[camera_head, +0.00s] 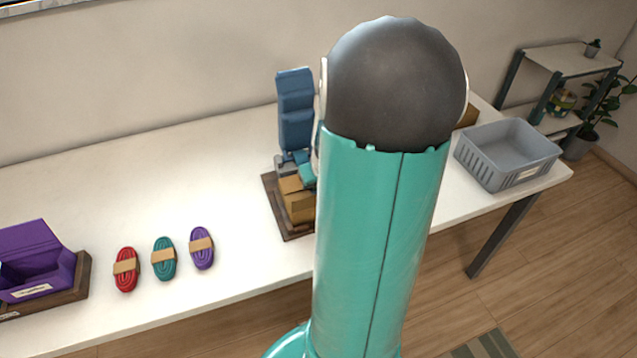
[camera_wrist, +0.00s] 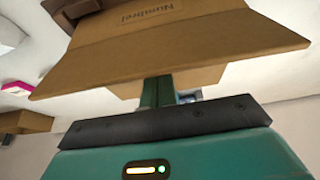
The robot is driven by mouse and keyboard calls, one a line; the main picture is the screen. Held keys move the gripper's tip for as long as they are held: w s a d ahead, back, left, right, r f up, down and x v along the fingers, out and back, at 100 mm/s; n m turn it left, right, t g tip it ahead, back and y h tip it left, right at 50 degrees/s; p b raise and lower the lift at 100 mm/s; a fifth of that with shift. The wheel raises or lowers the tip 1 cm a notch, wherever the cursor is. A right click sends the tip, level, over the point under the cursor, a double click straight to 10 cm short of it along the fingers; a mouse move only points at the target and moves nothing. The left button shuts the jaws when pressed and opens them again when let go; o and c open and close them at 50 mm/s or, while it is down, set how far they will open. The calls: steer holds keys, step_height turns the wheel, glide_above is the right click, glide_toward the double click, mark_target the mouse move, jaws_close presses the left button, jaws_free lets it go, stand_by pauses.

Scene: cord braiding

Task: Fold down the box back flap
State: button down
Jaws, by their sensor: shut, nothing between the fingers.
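The cardboard box (camera_head: 298,206) sits on a dark wooden board (camera_head: 273,204) on the white table, partly hidden behind my arm. In the wrist view a wide brown cardboard panel of the box (camera_wrist: 165,48) fills the upper middle, with upside-down lettering. Its near edge runs across the picture. I cannot tell which panel or flap this is. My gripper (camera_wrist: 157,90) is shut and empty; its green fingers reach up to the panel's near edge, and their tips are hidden. Whether they touch the cardboard is unclear. In the head view my gripper (camera_head: 307,174) is just above the box, mostly hidden.
Red (camera_head: 126,269), teal (camera_head: 164,258) and purple (camera_head: 201,248) cord bundles lie left of the box. A purple open box (camera_head: 35,262) stands at the far left. A grey bin (camera_head: 507,154) stands at the right end. The table behind the bundles is clear.

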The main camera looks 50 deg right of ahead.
steer(key=shift+w+d+r, duration=0.2)
steer(key=shift+w+d, duration=0.2)
steer(key=shift+w, duration=0.25)
steer(key=shift+r, duration=0.7)
step_height(320, 180, up, 2)
steer(key=shift+w+r, duration=0.1)
steer(key=shift+r, duration=0.15)
steer(key=shift+s+a+r, duration=0.6)
steer(key=shift+s+r, duration=0.45)
steer(key=shift+r, duration=0.15)
steer(key=shift+s+a+r, duration=0.6)
steer(key=shift+s+r, duration=0.5)
steer(key=shift+r, duration=0.1)
steer(key=shift+s+a+r, duration=0.6)
steer(key=shift+s+r, duration=0.45)
steer(key=shift+r, duration=0.15)
